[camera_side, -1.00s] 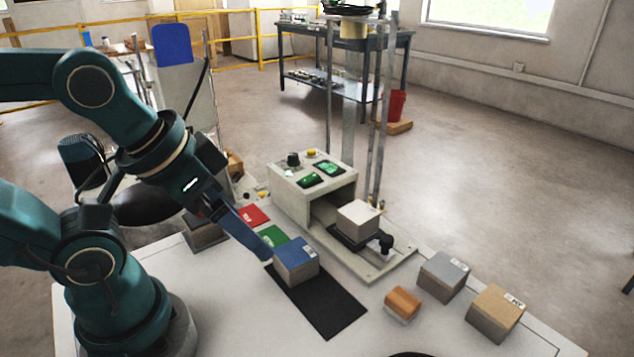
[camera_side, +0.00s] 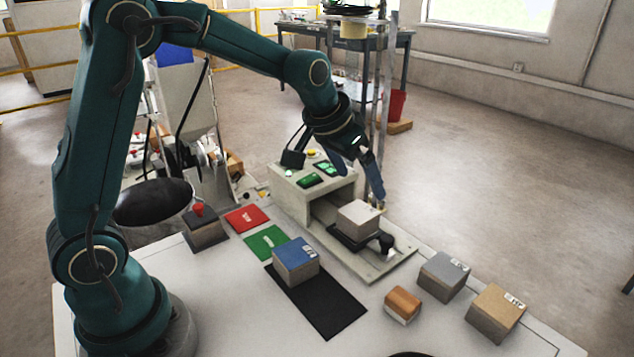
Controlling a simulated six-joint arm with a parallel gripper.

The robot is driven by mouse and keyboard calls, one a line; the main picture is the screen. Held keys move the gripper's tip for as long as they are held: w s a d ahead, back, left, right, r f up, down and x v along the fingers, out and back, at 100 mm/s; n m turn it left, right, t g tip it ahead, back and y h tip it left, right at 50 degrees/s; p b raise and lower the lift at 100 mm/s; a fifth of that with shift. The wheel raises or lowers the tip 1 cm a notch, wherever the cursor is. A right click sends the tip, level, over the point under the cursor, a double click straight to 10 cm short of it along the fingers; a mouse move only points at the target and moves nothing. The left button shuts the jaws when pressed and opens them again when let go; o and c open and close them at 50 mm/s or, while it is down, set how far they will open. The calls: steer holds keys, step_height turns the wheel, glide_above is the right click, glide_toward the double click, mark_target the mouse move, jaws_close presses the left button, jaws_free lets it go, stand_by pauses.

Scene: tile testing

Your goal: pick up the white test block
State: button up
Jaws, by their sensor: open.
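The white test block (camera_side: 358,217) sits on a dark plate in the test machine (camera_side: 312,190), in front of its opening. My gripper (camera_side: 362,182) is above and slightly behind the block, pointing down. Its fingers are open, one fingertip reaching down close to the block's right rear side. I cannot tell whether that finger touches the block. The other finger is partly hidden against the machine and my wrist.
A blue-topped block (camera_side: 296,259) stands on a black mat (camera_side: 335,312). Red (camera_side: 247,218) and green (camera_side: 262,241) cards lie behind it. A grey block (camera_side: 444,275), a tan block (camera_side: 496,312) and an orange-brown piece (camera_side: 403,304) stand at right. Metal posts (camera_side: 383,120) rise behind the machine.

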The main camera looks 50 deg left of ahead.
mark_target(358, 211)
steer(key=shift+g, duration=0.7)
steer(key=f, duration=0.5)
steer(key=shift+w+a+f, duration=0.15)
steer(key=shift+a+f, duration=0.1)
steer(key=shift+a, duration=0.1)
steer(key=shift+x, duration=2.2)
steer(key=shift+w, duration=0.1)
jaws_close()
